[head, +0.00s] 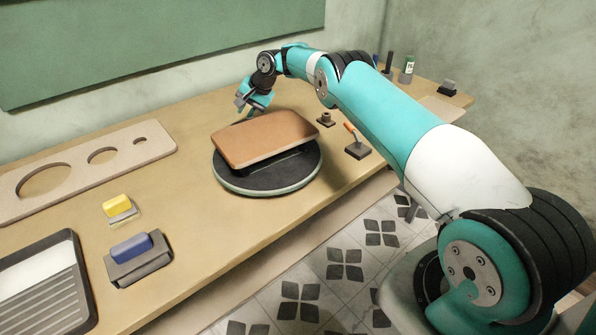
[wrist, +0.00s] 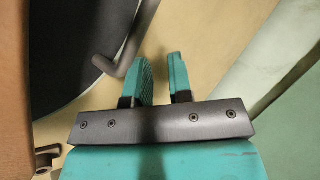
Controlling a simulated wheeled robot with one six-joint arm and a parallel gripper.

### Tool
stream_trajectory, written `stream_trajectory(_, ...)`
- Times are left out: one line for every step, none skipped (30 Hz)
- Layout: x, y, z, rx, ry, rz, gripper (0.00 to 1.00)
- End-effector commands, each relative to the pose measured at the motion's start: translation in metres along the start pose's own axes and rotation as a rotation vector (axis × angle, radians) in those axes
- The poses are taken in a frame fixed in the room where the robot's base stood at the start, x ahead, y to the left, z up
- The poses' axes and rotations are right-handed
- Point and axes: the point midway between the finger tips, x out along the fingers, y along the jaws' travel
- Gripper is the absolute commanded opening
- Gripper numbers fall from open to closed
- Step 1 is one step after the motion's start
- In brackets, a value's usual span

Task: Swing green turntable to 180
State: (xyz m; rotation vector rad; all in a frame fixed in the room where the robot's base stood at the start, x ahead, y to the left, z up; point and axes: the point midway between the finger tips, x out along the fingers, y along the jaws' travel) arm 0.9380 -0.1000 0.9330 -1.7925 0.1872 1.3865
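The turntable (head: 232,182) is a round dark disc with a pale green-grey rim, on the workbench in the head view. A brown curved board (head: 265,138) sits raised over it and hides much of its top. My gripper (head: 242,104) is behind the board, on its wall side. In the wrist view my gripper (wrist: 162,64) has its two teal fingers apart with bare bench between them. A grey bent rod (wrist: 129,55) at the turntable's edge (wrist: 88,88) lies just left of the left finger, outside the gap. Whether they touch is unclear.
An orange-handled tool on a dark block (head: 357,149) and a small dark knob (head: 326,119) stand right of the turntable. A yellow block (head: 116,204), a blue block (head: 131,248) and a board with holes (head: 125,147) lie left. The wall is close behind.

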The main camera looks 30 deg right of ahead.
Motion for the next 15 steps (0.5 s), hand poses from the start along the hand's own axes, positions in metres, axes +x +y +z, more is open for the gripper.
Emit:
stream_trajectory(0.01,0.01,0.009,0.003,-0.031,0.026,0.38)
stream_trajectory(0.01,0.009,0.009,0.003,-0.031,0.026,0.38)
stream_trajectory(0.009,0.009,0.009,0.003,-0.031,0.026,0.38)
stream_trajectory(0.007,0.008,0.009,0.003,-0.031,0.026,0.38)
stream_trajectory(0.004,0.008,0.008,0.004,-0.031,0.026,0.38)
stream_trajectory(0.0,0.007,0.008,0.005,-0.031,0.027,0.38)
stream_trajectory(-0.004,0.007,0.008,0.005,-0.032,0.027,0.38)
stream_trajectory(-0.007,0.006,0.008,0.004,-0.032,0.026,0.38)
stream_trajectory(-0.013,0.006,0.008,0.004,-0.031,0.026,0.38)
stream_trajectory(-0.016,0.005,0.008,0.005,-0.031,0.026,0.38)
stream_trajectory(-0.02,0.005,0.008,0.004,-0.03,0.025,0.38)
stream_trajectory(-0.025,0.004,0.008,0.002,-0.029,0.024,0.38)
stream_trajectory(-0.029,0.003,0.009,0.002,-0.028,0.023,0.38)
stream_trajectory(-0.034,0.002,0.009,0.0,-0.027,0.021,0.38)
stream_trajectory(-0.041,0.001,0.009,-0.003,-0.025,0.019,0.38)
